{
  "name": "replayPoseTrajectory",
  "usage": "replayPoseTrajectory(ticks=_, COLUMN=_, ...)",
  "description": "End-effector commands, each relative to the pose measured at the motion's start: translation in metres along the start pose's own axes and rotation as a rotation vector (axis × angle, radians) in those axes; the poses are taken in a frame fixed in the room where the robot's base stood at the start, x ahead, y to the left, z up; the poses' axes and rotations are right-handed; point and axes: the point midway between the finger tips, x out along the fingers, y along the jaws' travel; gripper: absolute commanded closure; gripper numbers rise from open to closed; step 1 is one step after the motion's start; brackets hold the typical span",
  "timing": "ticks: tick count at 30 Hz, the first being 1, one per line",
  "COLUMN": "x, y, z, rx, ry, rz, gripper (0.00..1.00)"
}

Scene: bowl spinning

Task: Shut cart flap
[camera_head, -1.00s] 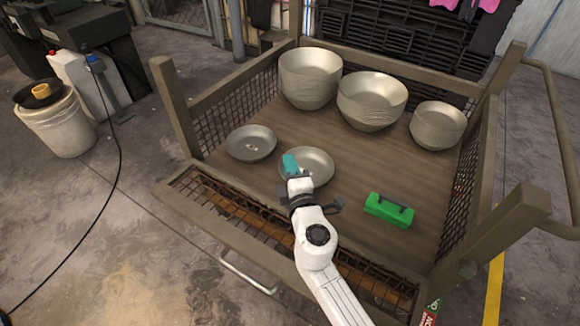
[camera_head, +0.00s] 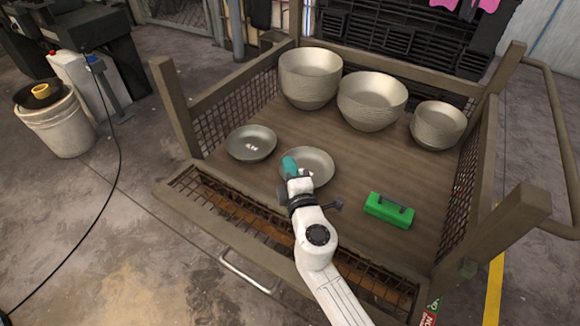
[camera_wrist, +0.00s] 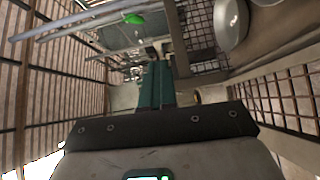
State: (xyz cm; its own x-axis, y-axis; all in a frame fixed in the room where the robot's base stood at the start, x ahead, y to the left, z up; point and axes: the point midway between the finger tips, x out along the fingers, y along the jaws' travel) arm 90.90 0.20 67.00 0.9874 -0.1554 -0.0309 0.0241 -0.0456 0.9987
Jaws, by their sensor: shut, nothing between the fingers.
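The cart flap (camera_head: 228,215) is the brown-framed mesh panel along the cart's front side. It leans outward and down, away from the cart floor (camera_head: 250,188), with a pale metal handle (camera_head: 248,272) by its outer edge. My arm crosses over the flap and hides part of it. My gripper (camera_head: 289,163) has teal fingers and is shut and empty. In the head view it overlaps a shallow metal dish (camera_head: 318,160) inside the cart; I cannot tell its height above it. The wrist view shows the shut fingers (camera_wrist: 157,86) with mesh panels on both sides.
Bowl stacks (camera_head: 371,100) stand at the cart's back. Another shallow dish (camera_head: 251,143) lies left, and a green box (camera_head: 389,210) lies right. Corner posts (camera_head: 174,105) rise beside the flap. A white bucket (camera_head: 57,125) and a black cable stand left; floor in front is open.

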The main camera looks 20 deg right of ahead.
Motion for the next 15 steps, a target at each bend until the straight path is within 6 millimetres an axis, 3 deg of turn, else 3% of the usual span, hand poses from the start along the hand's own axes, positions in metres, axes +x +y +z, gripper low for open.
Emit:
replayPoseTrajectory(ticks=10, x=0.0, y=0.0, z=0.0, rx=0.0, ry=0.0, rz=0.0, gripper=1.0)
replayPoseTrajectory(ticks=15, x=0.0, y=0.0, z=0.0, rx=0.0, ry=0.0, rz=0.0, gripper=0.85)
